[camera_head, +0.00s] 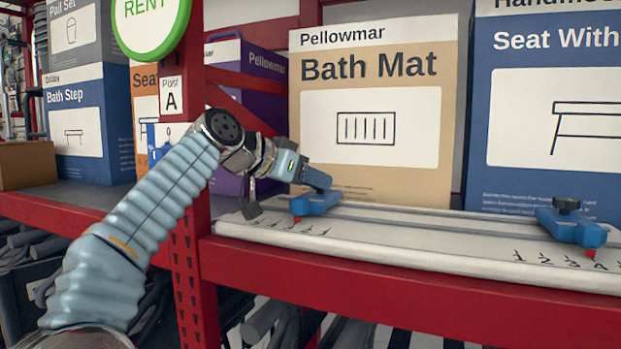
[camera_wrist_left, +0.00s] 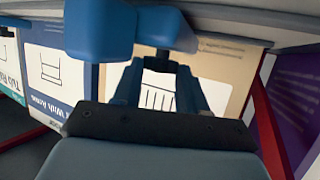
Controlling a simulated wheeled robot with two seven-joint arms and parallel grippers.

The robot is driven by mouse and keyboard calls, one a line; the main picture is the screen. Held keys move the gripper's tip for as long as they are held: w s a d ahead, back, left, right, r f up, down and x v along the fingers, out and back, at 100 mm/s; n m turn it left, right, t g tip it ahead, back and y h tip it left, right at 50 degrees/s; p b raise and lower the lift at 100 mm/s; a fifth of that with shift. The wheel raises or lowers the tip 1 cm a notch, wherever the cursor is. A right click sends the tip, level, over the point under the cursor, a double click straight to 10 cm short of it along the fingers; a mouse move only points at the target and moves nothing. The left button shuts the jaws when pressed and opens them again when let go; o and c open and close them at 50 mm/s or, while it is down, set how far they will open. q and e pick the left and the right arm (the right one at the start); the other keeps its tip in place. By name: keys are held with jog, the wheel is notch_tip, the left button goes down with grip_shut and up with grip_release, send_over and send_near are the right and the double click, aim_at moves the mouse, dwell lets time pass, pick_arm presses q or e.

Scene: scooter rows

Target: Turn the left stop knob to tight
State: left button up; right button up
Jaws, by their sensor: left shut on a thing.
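The left stop (camera_head: 314,204) is a blue block with a red pointer, sitting on a pale rail board at its left part. My left gripper (camera_head: 318,180) is above it, pointing down to it, and hides its knob in the head view. In the left wrist view, the two blue fingers of the gripper (camera_wrist_left: 160,80) are closed on a dark knob (camera_wrist_left: 160,64), beside the blue body of the stop (camera_wrist_left: 100,30). The knob's exact angle cannot be read. My right gripper is not in view.
The right stop (camera_head: 572,226), with a black knob (camera_head: 567,205), stands near printed numbers on the rail board (camera_head: 400,252). A Bath Mat box (camera_head: 375,180) and a blue seat box (camera_head: 545,70) stand close behind. A red post (camera_head: 190,230) is left of the board.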

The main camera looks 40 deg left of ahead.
pick_arm(q)
jog(key=o, duration=1.1)
jog(key=shift+c, duration=0.2)
jog(key=v, duration=0.7)
jog(key=shift+s, duration=0.2)
